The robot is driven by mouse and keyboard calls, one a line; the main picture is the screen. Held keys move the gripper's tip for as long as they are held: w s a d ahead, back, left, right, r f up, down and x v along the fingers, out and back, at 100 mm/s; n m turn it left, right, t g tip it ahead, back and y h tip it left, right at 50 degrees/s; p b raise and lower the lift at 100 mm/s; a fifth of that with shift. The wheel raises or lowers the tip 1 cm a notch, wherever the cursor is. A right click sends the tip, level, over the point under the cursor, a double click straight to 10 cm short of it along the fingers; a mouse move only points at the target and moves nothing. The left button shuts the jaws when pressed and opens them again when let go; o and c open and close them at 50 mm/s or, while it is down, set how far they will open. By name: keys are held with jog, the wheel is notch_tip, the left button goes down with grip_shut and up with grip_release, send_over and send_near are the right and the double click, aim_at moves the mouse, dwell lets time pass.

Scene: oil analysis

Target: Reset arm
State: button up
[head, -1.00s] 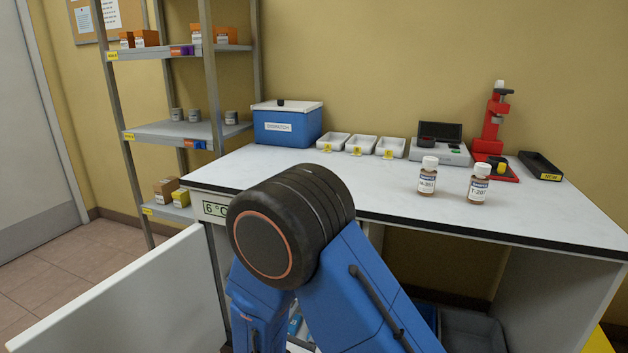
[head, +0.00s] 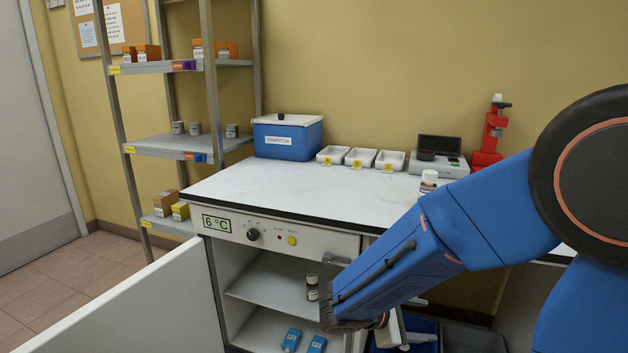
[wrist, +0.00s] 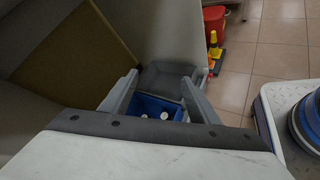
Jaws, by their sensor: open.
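My gripper (head: 408,330) is low in front of the bench, at the right side of the open cooled cabinet. In the wrist view, its two grey fingers (wrist: 159,95) are spread with nothing between them. Beyond them is a blue bin (wrist: 178,107) with white-capped items inside. My blue arm crosses the right half of the head view and hides part of the bench. A brown bottle with a white cap (head: 429,183) stands on the bench, partly hidden by the arm.
The cabinet door (head: 130,305) stands open at left. A small bottle (head: 312,288) stands on the cabinet shelf. The blue DISPATCH box (head: 287,138), white trays (head: 361,158) and a grey instrument (head: 440,163) stand along the bench's back. A red bucket (wrist: 213,22) is on the floor.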

jog(key=s+d+r+m+g+y, duration=0.3)
jog(key=s+d+m+y, duration=0.25)
jog(key=s+m, duration=0.4)
jog(key=s+a+r+m+t+y, duration=0.2)
jog(key=s+r+m+y, duration=0.4)
jog(key=s, duration=0.3)
jog(key=shift+s+a+t, duration=0.15)
jog(key=shift+s+t, duration=0.05)
jog(key=shift+t, duration=0.6)
jog(key=shift+c, duration=0.2)
